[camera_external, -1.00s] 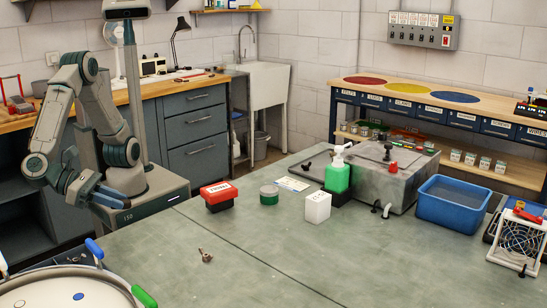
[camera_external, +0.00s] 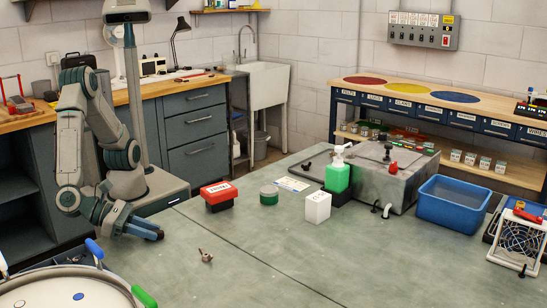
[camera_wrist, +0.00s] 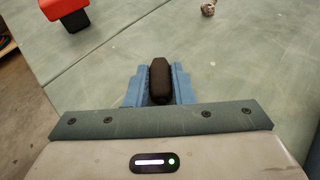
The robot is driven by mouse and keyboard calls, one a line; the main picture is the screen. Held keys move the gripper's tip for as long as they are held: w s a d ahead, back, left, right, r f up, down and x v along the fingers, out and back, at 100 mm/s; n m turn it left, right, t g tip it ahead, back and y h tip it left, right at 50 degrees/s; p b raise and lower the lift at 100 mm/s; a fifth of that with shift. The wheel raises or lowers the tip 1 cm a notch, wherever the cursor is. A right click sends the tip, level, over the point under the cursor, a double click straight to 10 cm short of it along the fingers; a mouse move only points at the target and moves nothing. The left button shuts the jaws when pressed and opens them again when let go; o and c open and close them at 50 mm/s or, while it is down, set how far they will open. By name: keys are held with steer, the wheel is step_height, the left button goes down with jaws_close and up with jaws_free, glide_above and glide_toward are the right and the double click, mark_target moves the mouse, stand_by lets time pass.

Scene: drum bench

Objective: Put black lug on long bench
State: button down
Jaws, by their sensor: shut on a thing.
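My gripper (camera_external: 158,232) is at the left edge of the green-grey bench top. In the wrist view its two blue fingers (camera_wrist: 159,87) are shut on a dark, rounded, elongated black lug (camera_wrist: 159,80). The long bench could be the large green-grey bench (camera_external: 270,250) under and in front of my gripper; I cannot tell for sure from the frames.
A small metal part (camera_external: 206,256) lies on the bench right of my gripper. A red box (camera_external: 218,196), green tin (camera_external: 269,195), white block (camera_external: 317,207), green bottle (camera_external: 337,177) and blue tub (camera_external: 453,204) stand farther back. A round drum (camera_external: 70,285) is at the front left. The bench middle is clear.

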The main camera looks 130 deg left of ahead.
steer(key=shift+f, duration=0.1)
steer(key=shift+f, duration=0.1)
steer(key=c, duration=1.3)
jaws_free()
steer(key=shift+o, duration=0.2)
